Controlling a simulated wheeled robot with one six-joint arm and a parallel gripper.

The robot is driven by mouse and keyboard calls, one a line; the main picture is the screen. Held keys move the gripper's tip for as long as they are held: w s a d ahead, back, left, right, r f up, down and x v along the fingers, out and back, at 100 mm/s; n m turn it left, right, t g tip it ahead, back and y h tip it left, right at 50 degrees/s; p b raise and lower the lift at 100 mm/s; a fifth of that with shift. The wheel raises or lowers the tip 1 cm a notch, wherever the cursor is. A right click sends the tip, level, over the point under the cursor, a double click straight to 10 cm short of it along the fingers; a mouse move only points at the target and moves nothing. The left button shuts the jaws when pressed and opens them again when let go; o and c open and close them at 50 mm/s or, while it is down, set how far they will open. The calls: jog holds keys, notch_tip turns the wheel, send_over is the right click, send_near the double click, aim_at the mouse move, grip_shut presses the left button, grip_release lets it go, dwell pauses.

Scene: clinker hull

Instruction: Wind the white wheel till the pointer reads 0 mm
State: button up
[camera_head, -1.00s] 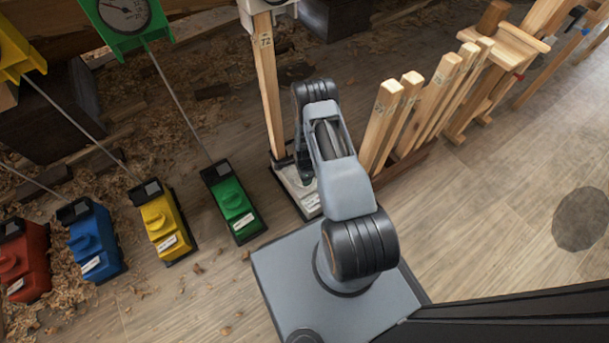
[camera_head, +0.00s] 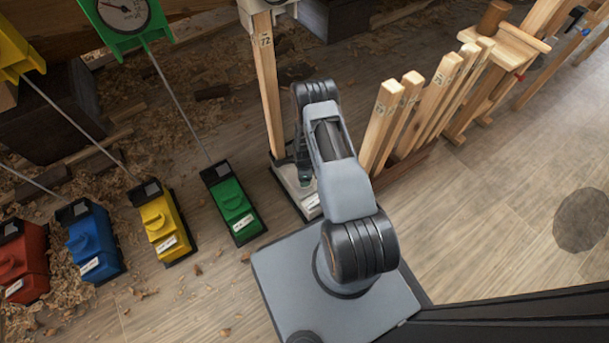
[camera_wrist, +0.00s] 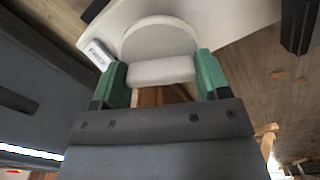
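The white unit's base (camera_head: 308,203) stands on the floor at the foot of a wooden post marked T2 (camera_head: 266,60), partly hidden by my arm. Its white wheel (camera_wrist: 160,70) shows in the wrist view as a rounded disc with a thick raised bar. My gripper (camera_wrist: 162,75) has its green fingers on either side of this bar, with no clear gap at either end, and looks shut on it. In the head view my gripper is mostly behind my arm. The white housing (camera_head: 264,4) on top of the post is cut off by the frame, so no pointer or scale shows.
Green (camera_head: 235,205), yellow (camera_head: 162,225), blue (camera_head: 90,240) and red (camera_head: 24,262) units stand to the left. A green-framed dial (camera_head: 124,12) is above them. Upright wooden stakes (camera_head: 382,122) stand close on the right. Open floor (camera_head: 490,215) lies farther right.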

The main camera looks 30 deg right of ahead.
jog(key=o, duration=0.4)
jog(key=shift+r, duration=0.1)
notch_tip(320, 180, up, 14)
jog(key=p, duration=0.5)
jog(key=shift+c, duration=0.2)
